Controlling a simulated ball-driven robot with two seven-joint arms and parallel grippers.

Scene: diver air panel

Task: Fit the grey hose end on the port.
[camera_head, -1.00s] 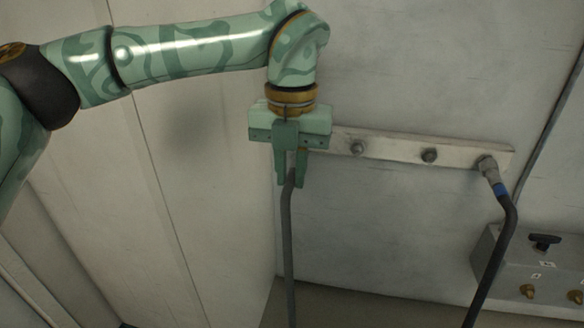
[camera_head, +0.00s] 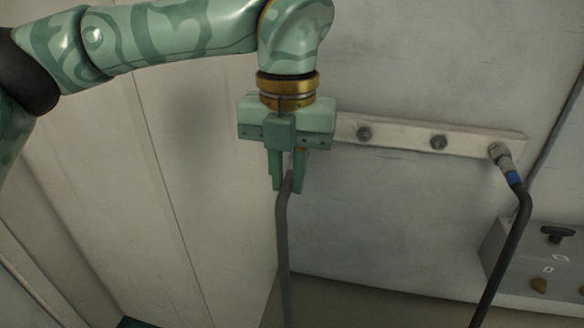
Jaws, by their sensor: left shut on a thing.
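My left gripper (camera_head: 286,178) points down in front of the left end of a pale rail on the wall. It is shut on the upper end of the grey hose (camera_head: 284,250). The hose hangs down from the fingers and runs out of the bottom of the view. The fingers hide the hose end itself. The gripper body covers the left part of the rail, so I cannot tell whether a port is behind it. My right gripper is not in view.
The pale rail (camera_head: 400,134) carries two bare studs (camera_head: 364,133) and (camera_head: 438,142). At its right end a dark hose (camera_head: 512,235) with a blue band is attached by a metal fitting (camera_head: 500,153). A grey box (camera_head: 520,262) with a dark knob (camera_head: 558,233) stands at lower right.

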